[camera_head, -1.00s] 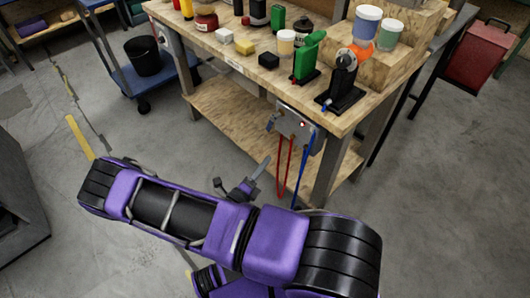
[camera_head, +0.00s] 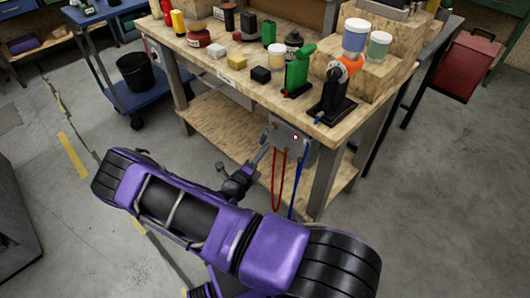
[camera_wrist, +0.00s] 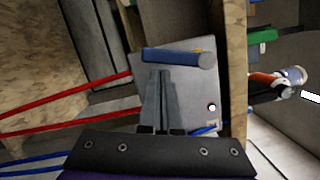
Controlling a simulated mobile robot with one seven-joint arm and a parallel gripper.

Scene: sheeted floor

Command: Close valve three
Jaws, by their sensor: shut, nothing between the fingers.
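A grey panel box (camera_head: 290,146) hangs under the workbench's front edge, with a small red light and red and blue hoses. In the wrist view the panel (camera_wrist: 205,85) fills the middle, with a blue bar-like handle (camera_wrist: 178,57) in front of it. I take this handle as the valve's; no number is readable. My gripper (camera_head: 265,143) reaches toward the panel's left side. In the wrist view my gripper (camera_wrist: 164,74) is shut and empty, its tips at the blue handle's lower edge. I cannot tell whether they touch it.
The wooden workbench (camera_head: 232,77) stands above, with bottles, jars and a green tool on top. Red hoses (camera_head: 279,180) and a blue hose (camera_head: 299,180) hang below the panel. A lower shelf (camera_head: 215,125) and a bench leg are close by.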

